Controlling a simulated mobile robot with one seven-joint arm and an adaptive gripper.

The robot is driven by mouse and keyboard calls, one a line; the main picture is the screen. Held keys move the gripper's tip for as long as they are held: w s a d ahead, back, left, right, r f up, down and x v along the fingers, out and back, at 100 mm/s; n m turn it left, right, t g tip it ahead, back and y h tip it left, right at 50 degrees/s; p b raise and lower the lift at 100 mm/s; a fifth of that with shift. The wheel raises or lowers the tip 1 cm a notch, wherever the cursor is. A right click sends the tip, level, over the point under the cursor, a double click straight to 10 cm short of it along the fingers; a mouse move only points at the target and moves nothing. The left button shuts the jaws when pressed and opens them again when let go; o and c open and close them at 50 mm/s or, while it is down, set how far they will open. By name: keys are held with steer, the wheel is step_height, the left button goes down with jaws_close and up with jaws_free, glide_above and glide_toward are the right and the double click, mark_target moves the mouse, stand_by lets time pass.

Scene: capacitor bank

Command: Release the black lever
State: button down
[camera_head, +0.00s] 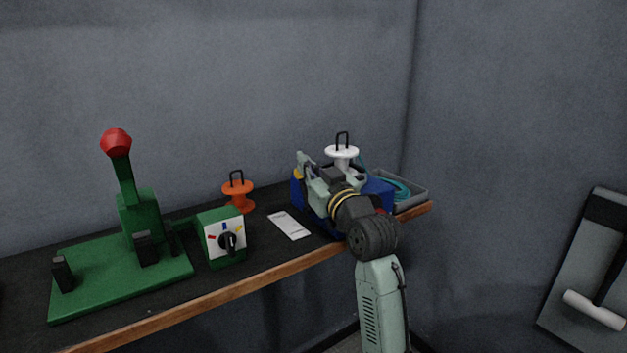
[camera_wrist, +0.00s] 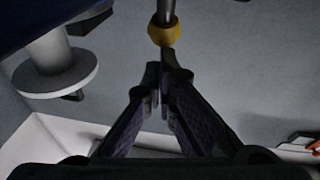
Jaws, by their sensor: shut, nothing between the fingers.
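My gripper (camera_wrist: 161,80) is shut and empty in the wrist view. Its fingertips are close to a yellow ball (camera_wrist: 163,33) on the end of a grey metal rod; I cannot tell if they touch. In the head view my gripper (camera_head: 307,168) is at the blue box (camera_head: 298,190), beside a small yellow part (camera_head: 299,172). No lever is clearly black. A black handle (camera_head: 232,240) sits on the dial of the green box (camera_head: 222,258), and a dark bar (camera_head: 610,268) shows on the wall panel at the right. I cannot tell which is the black lever.
A white spool (camera_head: 342,152) stands right behind my gripper. A grey tray (camera_head: 412,195) lies right of it. On the bench are an orange spool (camera_head: 238,195), a white card (camera_head: 289,225) and a green stand (camera_head: 120,280) with a red knob (camera_head: 116,142).

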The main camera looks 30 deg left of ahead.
steer(key=shift+w+a+f+b, duration=0.2)
steer(key=shift+w+a, duration=0.15)
steer(key=shift+a, duration=0.3)
steer(key=shift+w+a+f+b, duration=0.15)
steer(key=shift+w+a, duration=0.15)
steer(key=shift+a, duration=0.3)
steer(key=shift+w+a+f+p, duration=0.1)
steer(key=shift+w+a+p, duration=0.1)
steer(key=shift+a, duration=0.25)
steer(key=shift+w+a+f+p, duration=0.1)
steer(key=shift+w+a, duration=0.05)
steer(key=shift+a, duration=0.25)
steer(key=shift+w+a+f+h+p, duration=0.2)
steer(key=shift+a+f+h+p, duration=0.15)
steer(key=shift+a+h, duration=0.2)
steer(key=shift+a+f+g, duration=0.1)
steer(key=shift+g, duration=0.4)
steer(key=r+p, duration=0.1)
steer(key=d+r+p, duration=0.1)
steer(key=r, duration=0.1)
steer(key=s+r+p, duration=0.1)
steer(key=shift+d+r, duration=0.15)
steer(key=shift+r, duration=0.1)
steer(key=s+d+r+b, duration=0.2)
steer(key=s+d+r, duration=0.1)
steer(key=d, duration=0.4)
steer(key=shift+s+d+r+b, duration=0.2)
steer(key=shift+s+r+b, duration=0.2)
steer(key=shift+s, duration=0.25)
